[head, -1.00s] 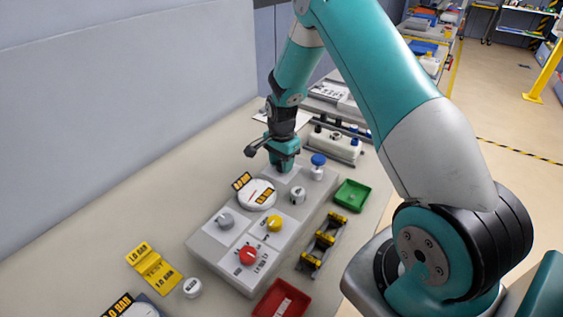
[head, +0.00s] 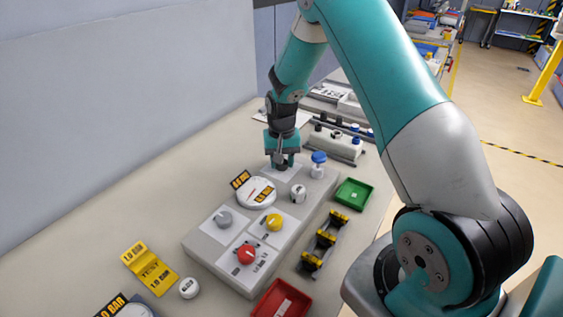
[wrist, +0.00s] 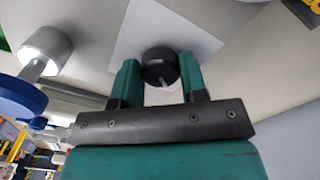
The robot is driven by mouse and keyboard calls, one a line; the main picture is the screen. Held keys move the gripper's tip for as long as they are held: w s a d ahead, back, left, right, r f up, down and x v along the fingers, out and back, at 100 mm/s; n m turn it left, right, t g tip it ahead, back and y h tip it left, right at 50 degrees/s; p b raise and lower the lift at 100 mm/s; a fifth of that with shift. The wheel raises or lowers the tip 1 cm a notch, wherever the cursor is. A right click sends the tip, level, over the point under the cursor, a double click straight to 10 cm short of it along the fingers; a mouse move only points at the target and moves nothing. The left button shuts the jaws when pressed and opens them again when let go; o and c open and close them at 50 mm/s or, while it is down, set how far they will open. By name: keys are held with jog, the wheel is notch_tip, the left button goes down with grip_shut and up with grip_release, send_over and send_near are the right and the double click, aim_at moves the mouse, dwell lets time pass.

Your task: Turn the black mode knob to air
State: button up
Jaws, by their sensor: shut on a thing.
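The black mode knob (wrist: 160,60) sits on a pale label plate (wrist: 195,28) in the wrist view, between the two teal fingers of my gripper (wrist: 158,72). My gripper is shut on the knob.
Green (head: 353,194) and red (head: 282,301) trays lie to the right.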

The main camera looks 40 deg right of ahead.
jog(key=n, duration=0.4)
jog(key=shift+n+b, duration=0.3)
jog(key=shift+n, duration=1.6)
jog(key=o, duration=0.9)
notch_tip(320, 180, up, 18)
jog(key=b, duration=0.3)
jog(key=shift+f, duration=0.25)
jog(key=shift+a, duration=0.1)
